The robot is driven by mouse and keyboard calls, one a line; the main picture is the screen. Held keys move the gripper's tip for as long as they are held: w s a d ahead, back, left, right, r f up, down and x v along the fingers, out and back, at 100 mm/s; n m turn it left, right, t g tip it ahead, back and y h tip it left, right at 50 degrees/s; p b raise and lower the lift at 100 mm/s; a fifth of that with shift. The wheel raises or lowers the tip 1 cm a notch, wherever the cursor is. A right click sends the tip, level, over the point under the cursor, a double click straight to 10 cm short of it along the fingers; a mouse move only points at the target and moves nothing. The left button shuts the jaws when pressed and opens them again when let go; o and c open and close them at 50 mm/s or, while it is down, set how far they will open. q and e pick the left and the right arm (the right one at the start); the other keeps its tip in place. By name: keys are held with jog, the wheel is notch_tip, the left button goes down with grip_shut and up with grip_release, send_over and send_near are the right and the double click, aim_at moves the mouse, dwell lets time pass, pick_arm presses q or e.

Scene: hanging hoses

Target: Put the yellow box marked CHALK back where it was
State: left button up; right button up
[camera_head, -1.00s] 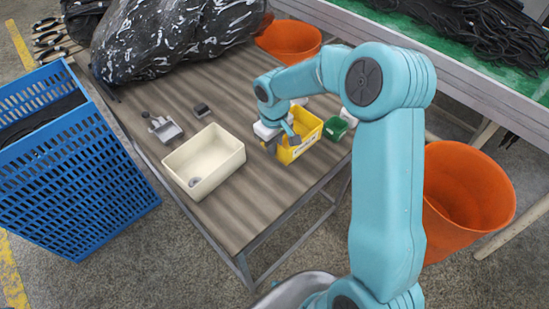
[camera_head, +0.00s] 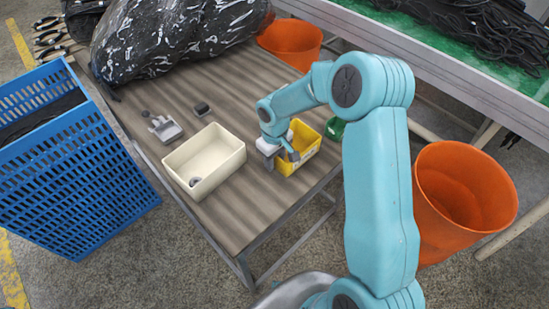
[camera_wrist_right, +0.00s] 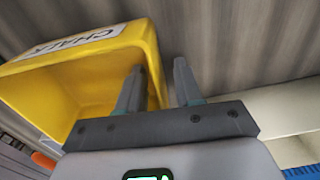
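The yellow box marked CHALK (camera_head: 303,158) is at the right edge of the wooden table; the label reads clearly on the box (camera_wrist_right: 70,75) in the right wrist view. My right gripper (camera_head: 279,161) is at its left wall. In the wrist view its two fingers (camera_wrist_right: 160,85) stand apart, one inside the box and one outside, with the wall between them. A gap shows between the wall and the outer finger. Whether the inner finger touches the wall is unclear. My left gripper is not in view.
A cream bin (camera_head: 205,160) stands left of the box. A green object (camera_head: 334,128) is just behind it, partly hidden by my arm. A grey scoop-like piece (camera_head: 165,128) and a small dark block (camera_head: 202,109) lie farther left. Orange buckets (camera_head: 465,200) and a blue crate (camera_head: 75,160) flank the table.

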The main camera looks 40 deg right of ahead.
jog(key=shift+r, duration=0.15)
jog(key=shift+r+p, duration=0.25)
jog(key=shift+p, duration=0.1)
notch_tip(320, 180, up, 12)
jog(key=shift+s+f, duration=0.1)
jog(key=shift+f, duration=0.05)
jog(key=shift+s+f, duration=0.1)
dwell(0.5)
